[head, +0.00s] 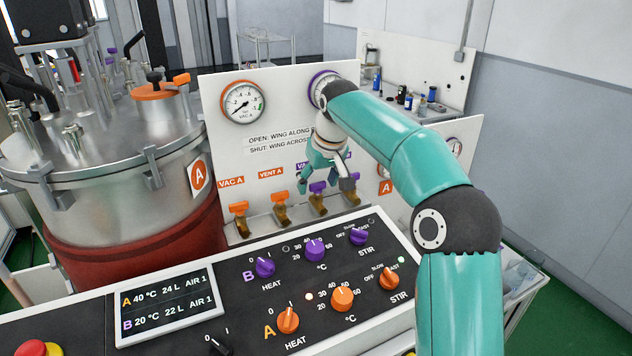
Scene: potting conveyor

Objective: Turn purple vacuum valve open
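The purple vacuum valve (318,188) is the third in a row of small brass valves on the white panel. Its purple wing shows between and below the fingers of my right gripper (326,184). The gripper points down over it with its fingers spread apart. I cannot tell whether a finger touches the wing. The purple label above is mostly hidden by the gripper. A further purple-handled valve beside it is largely hidden by the right finger. The purple-rimmed gauge (318,86) is partly covered by my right arm. My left gripper is not in view.
Orange valves VAC A (239,208) and VENT A (280,200) stand to the left. A black control panel (325,265) with purple and orange knobs lies in front. A steel vessel (120,190) stands at left. A panel sign reads "OPEN: WING ALONG, SHUT: WING ACROSS".

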